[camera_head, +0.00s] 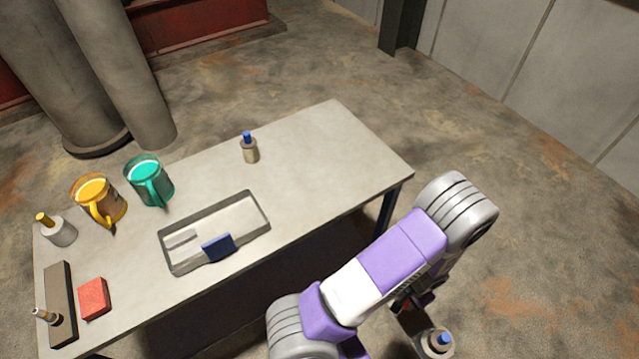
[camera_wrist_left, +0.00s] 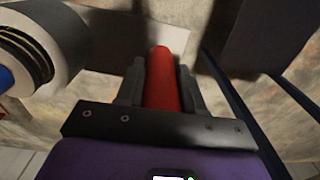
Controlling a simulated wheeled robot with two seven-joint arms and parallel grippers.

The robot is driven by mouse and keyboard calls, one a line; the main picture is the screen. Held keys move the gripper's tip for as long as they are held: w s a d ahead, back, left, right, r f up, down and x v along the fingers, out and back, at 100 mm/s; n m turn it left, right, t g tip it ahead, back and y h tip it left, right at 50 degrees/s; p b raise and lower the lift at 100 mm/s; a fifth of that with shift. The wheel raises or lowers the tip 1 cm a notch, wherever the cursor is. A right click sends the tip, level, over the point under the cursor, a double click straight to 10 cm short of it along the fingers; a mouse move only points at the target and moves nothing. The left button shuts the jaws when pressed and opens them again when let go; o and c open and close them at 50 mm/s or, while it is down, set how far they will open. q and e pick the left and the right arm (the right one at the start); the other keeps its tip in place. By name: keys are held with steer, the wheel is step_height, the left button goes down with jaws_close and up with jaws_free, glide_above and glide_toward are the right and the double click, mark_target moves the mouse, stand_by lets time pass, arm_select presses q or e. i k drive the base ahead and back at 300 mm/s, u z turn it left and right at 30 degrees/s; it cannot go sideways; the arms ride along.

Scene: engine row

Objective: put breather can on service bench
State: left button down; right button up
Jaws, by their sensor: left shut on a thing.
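The breather can (camera_wrist_left: 162,80), a plain red cylinder, is between the fingers of my left gripper (camera_wrist_left: 160,85) in the left wrist view. The gripper is shut on it. In the head view my left gripper (camera_head: 408,312) is mostly hidden behind my purple and white arm, low at the right and off the near side of the bench. The can can hardly be made out there. The service bench (camera_head: 325,150) is a grey table with dark legs. My right gripper is not in view.
On the bench are a shallow tray (camera_head: 260,212) with a blue block (camera_head: 218,247), a green mug (camera_head: 149,180), a yellow mug (camera_head: 100,199), a red block (camera_head: 93,298), a dark bar (camera_head: 62,300) and small blue-topped bottle (camera_head: 250,153). The bench's right part is clear.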

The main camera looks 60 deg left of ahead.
mark_target(321, 177)
steer(key=u, duration=1.5)
